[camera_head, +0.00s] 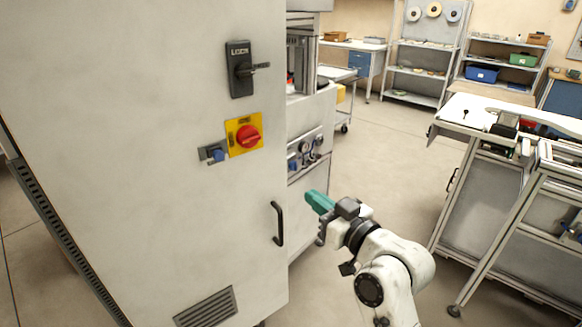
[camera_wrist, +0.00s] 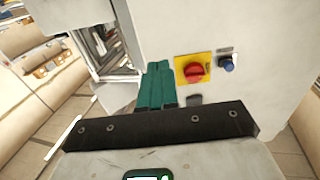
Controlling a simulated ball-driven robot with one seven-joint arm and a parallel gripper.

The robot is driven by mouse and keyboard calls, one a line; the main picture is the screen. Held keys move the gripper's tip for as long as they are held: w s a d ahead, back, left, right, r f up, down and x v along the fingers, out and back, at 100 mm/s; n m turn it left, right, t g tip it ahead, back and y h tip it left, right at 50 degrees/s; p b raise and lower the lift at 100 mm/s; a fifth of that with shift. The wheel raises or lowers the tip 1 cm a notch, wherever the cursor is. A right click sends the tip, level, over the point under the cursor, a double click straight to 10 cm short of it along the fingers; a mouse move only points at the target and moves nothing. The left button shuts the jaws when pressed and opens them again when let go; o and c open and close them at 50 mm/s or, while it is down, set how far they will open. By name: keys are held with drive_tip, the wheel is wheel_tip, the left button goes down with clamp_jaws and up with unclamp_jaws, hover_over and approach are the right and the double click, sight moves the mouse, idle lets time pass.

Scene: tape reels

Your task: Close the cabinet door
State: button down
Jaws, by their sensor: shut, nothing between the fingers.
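The tall light-grey cabinet (camera_head: 120,150) fills the left of the head view. Its front carries a black lock lever (camera_head: 241,69), a red knob on a yellow plate (camera_head: 247,134), a small blue knob (camera_head: 215,154) and a black pull handle (camera_head: 278,223) near the right edge. I cannot tell how far the door stands open. My gripper (camera_head: 313,199), with green fingers, is shut and empty, just right of the handle and apart from it in the picture. In the wrist view the green fingers (camera_wrist: 156,85) lie together beside the red knob (camera_wrist: 193,70).
A machine with a gauge panel (camera_head: 305,152) stands behind the cabinet's right edge. A white workbench (camera_head: 475,112) stands at right. Shelves (camera_head: 420,70) with reels and a blue bin (camera_head: 482,73) are at the back. The floor (camera_head: 375,150) between is clear.

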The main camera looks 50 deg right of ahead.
drive_tip(key=p, duration=0.4)
approach(272, 165)
drive_tip(key=w, duration=0.5)
drive_tip(key=shift+d+r, duration=0.15)
drive_tip(key=shift+d, duration=0.25)
drive_tip(key=shift+w+d, duration=0.15)
drive_tip(key=shift+w, duration=0.7)
drive_tip(key=shift+w, duration=0.1)
